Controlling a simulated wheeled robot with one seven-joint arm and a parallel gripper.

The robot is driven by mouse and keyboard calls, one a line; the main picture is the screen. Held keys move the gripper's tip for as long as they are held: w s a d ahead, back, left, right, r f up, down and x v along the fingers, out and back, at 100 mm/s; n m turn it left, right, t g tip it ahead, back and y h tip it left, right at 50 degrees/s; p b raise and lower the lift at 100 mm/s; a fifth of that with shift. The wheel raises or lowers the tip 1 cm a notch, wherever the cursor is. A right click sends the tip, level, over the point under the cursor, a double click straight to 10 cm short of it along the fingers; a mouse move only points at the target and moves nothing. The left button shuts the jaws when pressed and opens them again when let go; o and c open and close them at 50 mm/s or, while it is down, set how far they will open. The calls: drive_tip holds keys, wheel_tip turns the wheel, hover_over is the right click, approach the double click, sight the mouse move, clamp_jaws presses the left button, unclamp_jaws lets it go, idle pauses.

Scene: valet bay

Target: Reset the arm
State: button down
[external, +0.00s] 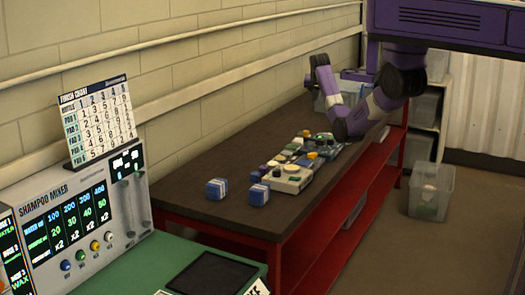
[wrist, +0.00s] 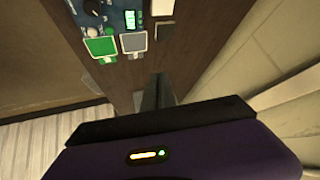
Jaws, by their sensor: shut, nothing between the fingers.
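My purple and dark arm reaches from the upper right of the external view over the far part of the dark-topped bench (external: 190,187). It bends low over the bench, then rises to its end by the wall. In the wrist view my gripper (wrist: 160,78) shows as dark fingers close together, shut and empty, over the brown bench top (wrist: 125,75). The fingertips are hard to make out in the external view. A panel with green and grey square pads (wrist: 102,47) lies ahead of the fingers, apart from them.
A row of small devices (external: 292,178) runs along the bench, with blue-and-white blocks (external: 216,189) nearer. A clear bin (external: 325,101) stands at the far end, close to my arm. The wall (wrist: 280,60) is near the gripper. Another bin (external: 431,190) is on the floor.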

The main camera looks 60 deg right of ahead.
drive_tip(key=w+a+f+n+t+h, duration=0.1)
drive_tip(key=w+a+f+n+t, duration=0.1)
drive_tip(key=a+f+n+t, duration=0.3)
drive_tip(key=w+a+n+t+h, duration=0.1)
drive_tip(key=a+t+h, duration=0.1)
drive_tip(key=a, duration=0.4)
drive_tip(key=s+a+f+n+t+y+b, duration=0.1)
drive_tip(key=s+a+f+n+t, duration=0.15)
drive_tip(key=a, duration=0.55)
drive_tip(key=s+a+f+n+t+y+b, duration=0.1)
drive_tip(key=s+a+f+n+t, duration=0.2)
drive_tip(key=a, duration=0.6)
drive_tip(key=s+a+f+n+y, duration=0.1)
drive_tip(key=s+a+y, duration=0.1)
drive_tip(key=s+a, duration=0.5)
drive_tip(key=s+a+f+n+g+y+b, duration=0.1)
drive_tip(key=s+a+y, duration=0.2)
drive_tip(key=s+a, duration=0.4)
drive_tip(key=s+a+f+n+y+b, duration=0.1)
drive_tip(key=s+a+y, duration=0.2)
drive_tip(key=s+a, duration=0.5)
drive_tip(key=s, duration=0.9)
drive_tip(key=shift+n, duration=0.35)
drive_tip(key=shift+f, duration=0.15)
